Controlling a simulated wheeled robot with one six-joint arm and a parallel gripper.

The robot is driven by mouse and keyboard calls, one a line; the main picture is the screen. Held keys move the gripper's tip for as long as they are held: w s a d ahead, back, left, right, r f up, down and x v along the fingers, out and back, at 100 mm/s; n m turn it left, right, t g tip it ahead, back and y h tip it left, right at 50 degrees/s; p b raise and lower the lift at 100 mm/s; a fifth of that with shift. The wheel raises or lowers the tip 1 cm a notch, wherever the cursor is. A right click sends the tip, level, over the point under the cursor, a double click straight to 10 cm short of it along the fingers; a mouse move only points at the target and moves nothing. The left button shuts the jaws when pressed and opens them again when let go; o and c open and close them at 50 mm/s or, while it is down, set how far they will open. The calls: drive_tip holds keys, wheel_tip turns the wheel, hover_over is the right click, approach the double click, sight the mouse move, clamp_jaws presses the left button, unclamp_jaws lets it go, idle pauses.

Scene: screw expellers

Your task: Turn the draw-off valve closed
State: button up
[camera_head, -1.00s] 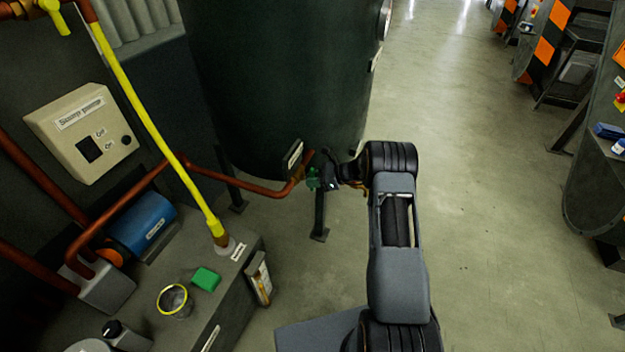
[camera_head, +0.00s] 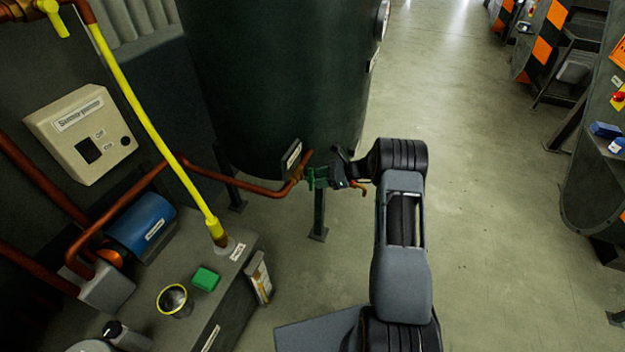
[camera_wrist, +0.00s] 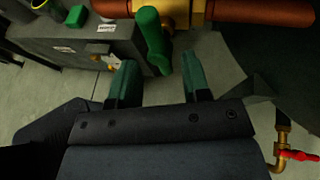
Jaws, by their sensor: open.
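A valve with a green lever (camera_wrist: 156,45) sits on a brass body (camera_wrist: 182,12) in a copper pipe in the wrist view. The lever stands across the pipe and points toward my gripper (camera_wrist: 160,62). My gripper's green fingers are open, with the lever's free end in the gap near the fingertips. I cannot tell whether they touch it. In the head view the green lever (camera_head: 311,178) shows at the tank's foot, and my gripper reaches it from the right. No label in view clearly names the draw-off valve.
The dark tank (camera_head: 275,80) stands just behind the valve. A second tap with a red handle (camera_wrist: 299,155) is at the lower right of the wrist view. A bench (camera_head: 230,275) with a green block (camera_head: 206,279) is at left.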

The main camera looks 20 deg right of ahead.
drive_tip(key=v, duration=1)
drive_tip(key=shift+p, duration=0.35)
drive_tip(key=shift+s, duration=0.1)
drive_tip(key=s+f+n+g+h, duration=0.1)
drive_tip(key=s+f+n+g, duration=0.1)
drive_tip(key=s+f+n, duration=0.15)
drive_tip(key=s+a+r+n+g+h+p, duration=0.3)
drive_tip(key=s+r+n+h, duration=0.15)
drive_tip(key=s, duration=0.25)
drive_tip(key=s+a+r+n+t+h+p, duration=0.1)
drive_tip(key=s+a+r+n+h+p, duration=0.1)
drive_tip(key=r, duration=0.9)
drive_tip(key=s+a+r+n+t+h+p, duration=0.1)
drive_tip(key=s+a+r+n+h+p, duration=0.2)
drive_tip(key=s+r+n+p, duration=0.4)
drive_tip(key=s+a+r+n+t+h+p, duration=0.2)
drive_tip(key=s+a+r+n+p, duration=0.2)
drive_tip(key=r, duration=1.2)
drive_tip(key=s+n+p, duration=0.1)
drive_tip(key=s, duration=0.2)
drive_tip(key=shift+s+a, duration=0.3)
drive_tip(key=shift+s, duration=0.1)
drive_tip(key=shift+r, duration=0.1)
